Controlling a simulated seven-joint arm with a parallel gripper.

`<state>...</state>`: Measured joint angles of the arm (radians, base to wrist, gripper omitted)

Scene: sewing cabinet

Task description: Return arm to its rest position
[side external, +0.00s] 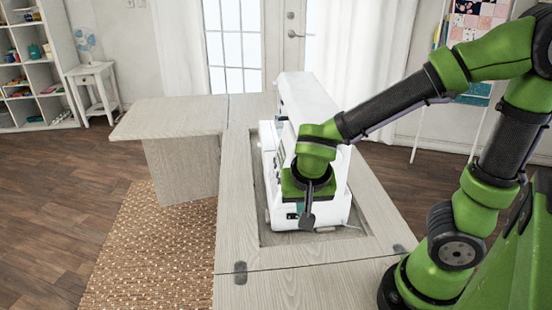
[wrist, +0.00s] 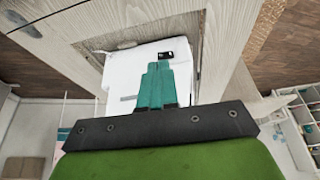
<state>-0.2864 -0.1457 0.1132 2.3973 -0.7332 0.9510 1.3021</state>
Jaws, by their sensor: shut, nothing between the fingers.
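My arm reaches from the right over the sewing cabinet (side external: 237,195). My gripper (side external: 307,221) points down in front of the near end of a white sewing machine (side external: 335,206), which sits in the recess of the cabinet top. In the wrist view, the teal fingers of my gripper (wrist: 157,68) are together with nothing between them. The white machine (wrist: 118,75) lies beyond the fingers in that view. I cannot tell whether the fingers touch it. The gripper and arm hide part of the machine in the side view.
A cabinet leaf (side external: 165,118) extends to the left. Dark hinges (side external: 240,272) sit on the cabinet top. A woven rug (side external: 150,250) lies on the wood floor. A small white table (side external: 92,75) and shelves (side external: 40,95) stand at the far left. The space above the leaf is clear.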

